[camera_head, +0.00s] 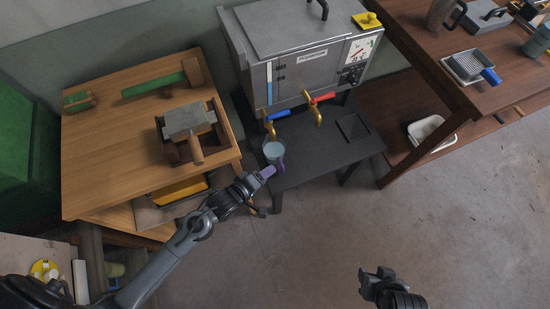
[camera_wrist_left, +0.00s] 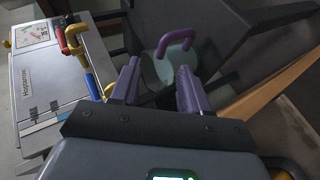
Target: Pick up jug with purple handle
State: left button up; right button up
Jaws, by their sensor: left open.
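The jug (camera_head: 273,150) is pale blue-grey with a purple handle (camera_head: 281,165). It stands at the front left of the low dark table, below the boiler's taps. In the left wrist view the purple handle (camera_wrist_left: 174,39) arches just beyond my fingertips, in front of the pale jug body (camera_wrist_left: 176,60). My left gripper (camera_head: 267,172) is close to the handle on its near side. In the left wrist view its purple fingers (camera_wrist_left: 158,78) are apart with nothing between them. My right gripper (camera_head: 377,279) is over the floor, away from the jug; its jaw opening is unclear.
A grey metal boiler (camera_head: 300,60) with blue and red tap handles stands behind the jug on the dark table (camera_head: 320,150). A wooden bench (camera_head: 120,130) with tools is on the left. A brown shelf (camera_head: 440,60) is on the right. The front floor is clear.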

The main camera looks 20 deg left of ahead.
aim_at(279, 162)
pick_arm(q)
jog(key=b+x, duration=0.1)
jog(key=x, duration=0.2)
jog(key=shift+w+f, duration=0.25)
jog(key=b+x, duration=0.1)
jog(key=x, duration=0.1)
jog(key=b+x, duration=0.2)
jog(key=shift+w+a, duration=0.1)
jog(key=shift+a, duration=0.3)
jog(key=shift+w+d+f, duration=0.1)
jog(key=shift+w+f, duration=0.05)
jog(key=shift+w, duration=0.15)
jog(key=shift+s, duration=0.1)
jog(key=shift+c, duration=0.6)
grip_shut()
